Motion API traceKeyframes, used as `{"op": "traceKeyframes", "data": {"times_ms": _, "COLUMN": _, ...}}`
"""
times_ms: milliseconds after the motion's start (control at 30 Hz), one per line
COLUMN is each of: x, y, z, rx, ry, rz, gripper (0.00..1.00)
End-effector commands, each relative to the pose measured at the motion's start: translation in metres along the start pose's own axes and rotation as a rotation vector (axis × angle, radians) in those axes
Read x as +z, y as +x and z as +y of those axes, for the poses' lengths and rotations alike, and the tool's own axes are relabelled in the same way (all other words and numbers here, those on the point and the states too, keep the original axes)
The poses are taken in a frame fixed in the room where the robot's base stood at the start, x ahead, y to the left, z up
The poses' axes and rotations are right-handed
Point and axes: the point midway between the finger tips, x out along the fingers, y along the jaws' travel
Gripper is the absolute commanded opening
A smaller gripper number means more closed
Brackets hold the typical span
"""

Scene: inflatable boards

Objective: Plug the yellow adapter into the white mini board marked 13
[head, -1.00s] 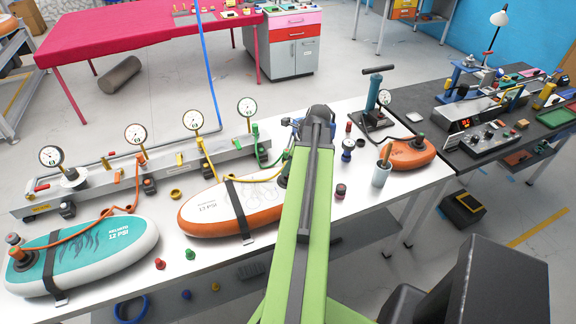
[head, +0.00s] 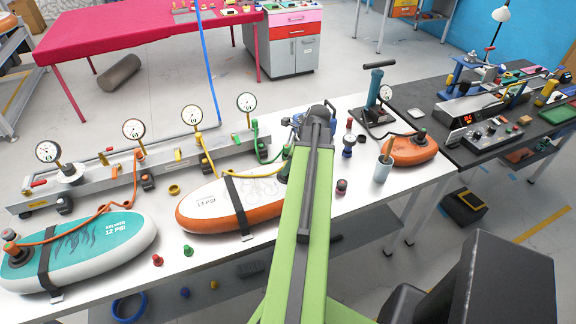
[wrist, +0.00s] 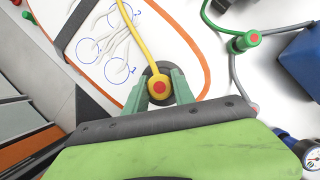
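The white mini board (head: 196,215) with orange edging and a dark strap lies on the white table; its print reads like 13 PSI. It fills the top of the wrist view (wrist: 72,13). The yellow adapter (wrist: 159,88) has a red centre and a yellow hose. My gripper (wrist: 160,83) has its green fingers against both sides of the adapter, directly over a dark round valve on the board. How deep the adapter sits in the valve cannot be told. In the head view my green arm hides the adapter and gripper.
A teal board (head: 90,250) lies left. A manifold with several gauges (head: 134,130) runs along the back. A small orange board (head: 412,150), a cup (head: 382,172) and a pump (head: 374,92) stand right. A green adapter (wrist: 243,42) is near my gripper. Small caps (head: 188,250) lie in front.

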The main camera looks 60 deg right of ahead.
Motion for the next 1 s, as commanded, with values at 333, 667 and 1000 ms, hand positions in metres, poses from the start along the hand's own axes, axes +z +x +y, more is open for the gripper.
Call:
{"op": "traceKeyframes", "data": {"times_ms": 333, "x": 0.000, "y": -0.001, "z": 0.000, "rx": 0.000, "ry": 0.000, "rz": 0.000, "gripper": 0.54}}
{"op": "traceKeyframes", "data": {"times_ms": 667, "x": 0.003, "y": -0.035, "z": 0.000, "rx": 0.000, "ry": 0.002, "rz": 0.000, "gripper": 0.54}}
{"op": "traceKeyframes", "data": {"times_ms": 1000, "x": 0.005, "y": -0.121, "z": 0.000, "rx": -0.001, "ry": 0.001, "rz": 0.000, "gripper": 0.54}}
